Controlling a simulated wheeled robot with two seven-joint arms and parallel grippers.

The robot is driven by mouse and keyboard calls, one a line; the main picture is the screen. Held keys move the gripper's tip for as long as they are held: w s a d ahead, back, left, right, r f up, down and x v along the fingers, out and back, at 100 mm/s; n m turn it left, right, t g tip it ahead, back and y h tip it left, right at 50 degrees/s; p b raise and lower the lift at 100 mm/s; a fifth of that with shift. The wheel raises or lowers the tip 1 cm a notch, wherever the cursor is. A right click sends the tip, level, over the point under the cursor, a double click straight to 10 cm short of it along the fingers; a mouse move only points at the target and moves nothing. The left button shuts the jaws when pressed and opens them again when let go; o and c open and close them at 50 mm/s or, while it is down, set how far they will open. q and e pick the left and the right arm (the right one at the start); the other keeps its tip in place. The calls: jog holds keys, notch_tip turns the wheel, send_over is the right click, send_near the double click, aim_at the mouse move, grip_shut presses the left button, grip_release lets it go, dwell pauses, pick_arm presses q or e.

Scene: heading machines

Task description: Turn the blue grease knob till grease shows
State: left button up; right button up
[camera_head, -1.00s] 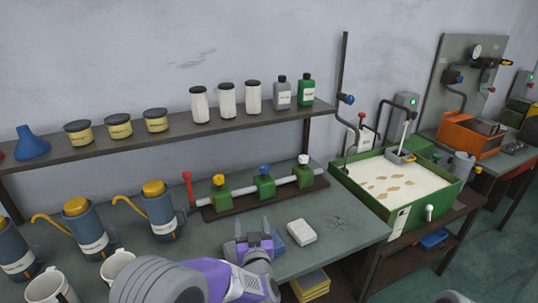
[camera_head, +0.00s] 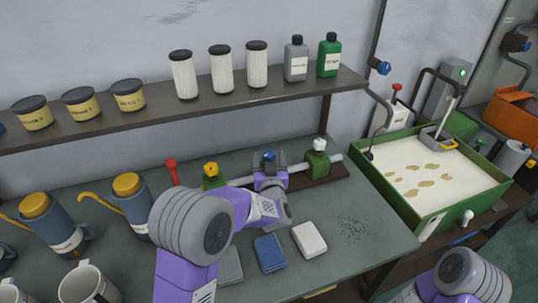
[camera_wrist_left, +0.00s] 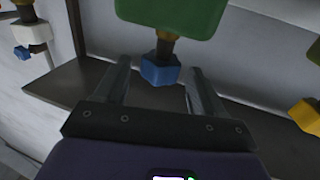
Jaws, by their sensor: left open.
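The blue knob (camera_head: 268,156) tops the middle green block of a pipe manifold on the bench. My left gripper (camera_head: 269,164) is over this block, jaws open, with a finger on each side of the knob. In the left wrist view the blue knob (camera_wrist_left: 160,70) lies between the open fingers of my left gripper (camera_wrist_left: 160,80), with a gap on both sides. The green block (camera_wrist_left: 172,14) shows beyond it. My left gripper and wrist hide most of this block in the head view. No grease shows near the knob. My right gripper is out of view.
A yellow knob (camera_head: 210,169) and a white knob (camera_head: 320,144) flank it on neighbouring green blocks. A red lever (camera_head: 172,170) stands at the left end. Blue (camera_head: 269,253) and white (camera_head: 309,240) pads lie in front. A shelf (camera_head: 200,110) with jars and bottles runs above.

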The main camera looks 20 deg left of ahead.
pick_arm(q)
jog(key=shift+x, duration=1.1)
jog(key=c, duration=0.9)
jog(key=shift+c, duration=0.2)
